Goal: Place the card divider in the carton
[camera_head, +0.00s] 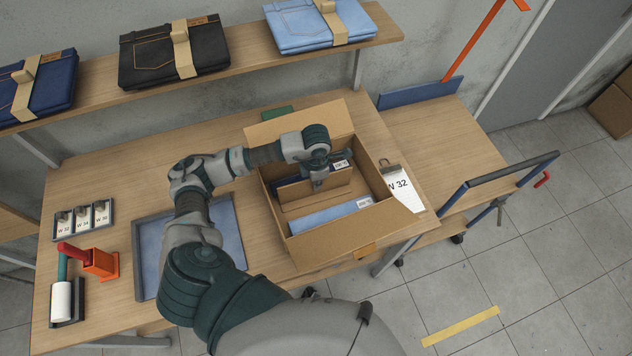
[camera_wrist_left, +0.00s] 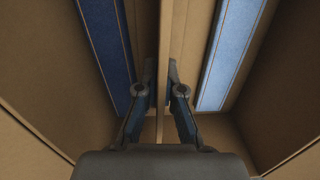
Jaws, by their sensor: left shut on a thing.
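The open carton (camera_head: 345,240) stands on the table with its flaps folded out. My left gripper (camera_head: 319,184) reaches down into it and is shut on the brown card divider (camera_head: 335,188). In the left wrist view the divider (camera_wrist_left: 163,35) runs between the two fingertips (camera_wrist_left: 160,92). It stands upright between a light blue folded garment (camera_head: 328,216) on the near side and a dark blue one (camera_head: 289,179) on the far side. Whether its lower edge touches the carton floor cannot be told. My right gripper is not in view.
A clipboard marked W 32 (camera_head: 402,188) lies at the carton's right. A blue-lined tray (camera_head: 226,222), W-marked cards (camera_head: 83,219) and a tape dispenser (camera_head: 97,262) are at left. Folded jeans (camera_head: 172,52) lie on the shelf behind. A trolley (camera_head: 450,145) stands right.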

